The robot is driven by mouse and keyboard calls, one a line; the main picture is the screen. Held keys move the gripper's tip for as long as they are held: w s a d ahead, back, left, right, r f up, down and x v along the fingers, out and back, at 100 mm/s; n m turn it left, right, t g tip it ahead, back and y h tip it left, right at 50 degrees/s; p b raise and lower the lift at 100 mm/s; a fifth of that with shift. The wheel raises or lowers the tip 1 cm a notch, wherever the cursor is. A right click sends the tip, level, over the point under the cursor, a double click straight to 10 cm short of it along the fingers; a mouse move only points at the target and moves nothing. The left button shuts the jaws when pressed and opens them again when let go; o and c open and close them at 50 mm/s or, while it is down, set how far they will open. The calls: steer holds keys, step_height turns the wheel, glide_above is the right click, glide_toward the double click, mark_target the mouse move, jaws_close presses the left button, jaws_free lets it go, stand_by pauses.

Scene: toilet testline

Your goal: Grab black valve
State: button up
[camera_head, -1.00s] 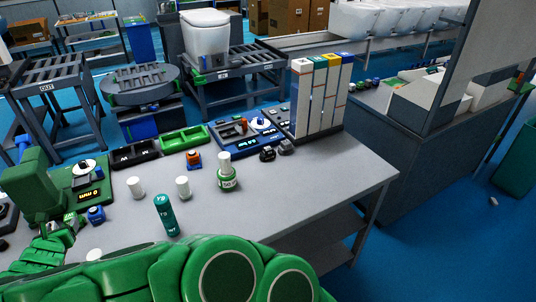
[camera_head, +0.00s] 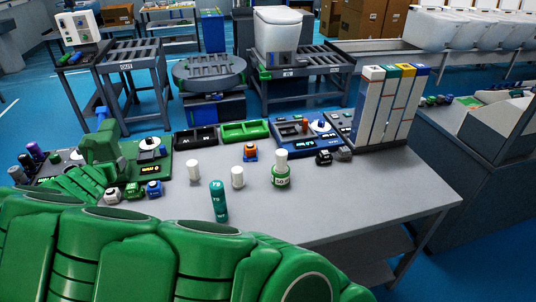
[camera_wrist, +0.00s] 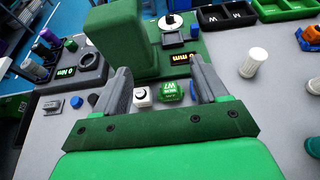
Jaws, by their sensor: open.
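The black valve (camera_head: 324,157) is a small dark piece on the grey table, in front of the blue device and left of a grey valve (camera_head: 344,154). I do not see the black valve in the wrist view. My gripper (camera_wrist: 162,82) is open in the wrist view, its two grey fingers apart. A white valve (camera_wrist: 143,97) and a green valve (camera_wrist: 171,91) lie on the table beyond and between the fingers. Nothing is held. In the head view my green arm fills the foreground, and the fingers cannot be made out.
A green machine (camera_wrist: 118,40) stands close ahead of the fingers. White-capped bottles (camera_head: 281,172), a teal cylinder (camera_head: 218,203) and an orange valve (camera_head: 250,152) stand between the left side and the black valve. Tall binders (camera_head: 390,108) stand behind right. The table's front right is clear.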

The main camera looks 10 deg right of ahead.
step_height(320, 180, up, 5)
steer(key=w+d+f, duration=0.1)
steer(key=w+d, duration=0.2)
steer(key=d, duration=0.3)
steer(key=w+d+f+g, duration=0.1)
steer(key=w+d, duration=0.2)
steer(key=d, duration=0.3)
steer(key=w+d+f, duration=0.1)
steer(key=w+d, duration=0.3)
steer(key=d, duration=0.3)
step_height(320, 180, up, 3)
steer(key=t, duration=0.1)
glide_above(326, 153)
steer(key=s, duration=0.5)
steer(key=f, duration=2.1)
steer(key=shift+w+a, duration=0.1)
steer(key=shift+a, duration=0.2)
steer(key=shift+x, duration=1.05)
steer(key=shift+d+x, duration=0.2)
steer(key=shift+x, duration=0.7)
steer(key=shift+d+x, duration=0.15)
steer(key=shift+x, duration=1.75)
steer(key=shift+r, duration=0.15)
steer(key=c, duration=1.2)
